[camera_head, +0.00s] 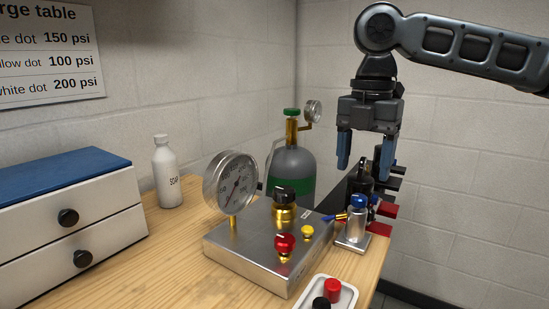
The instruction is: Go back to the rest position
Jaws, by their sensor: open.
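My gripper (364,152) hangs from the arm at the upper right, pointing down. Its two blue fingers are apart with nothing between them. It is above the back right of the bench, over a black device with red parts (385,210). A small silver cylinder with a blue cap (354,223) stands on a metal plate in front of that device, below my gripper and apart from it.
A metal box (262,262) carries a round gauge (231,184), a brass regulator and a red knob. Behind it stands a grey-green gas bottle (292,165). A soap bottle (166,172), drawers (65,225) and a white tray (345,299) share the wooden bench.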

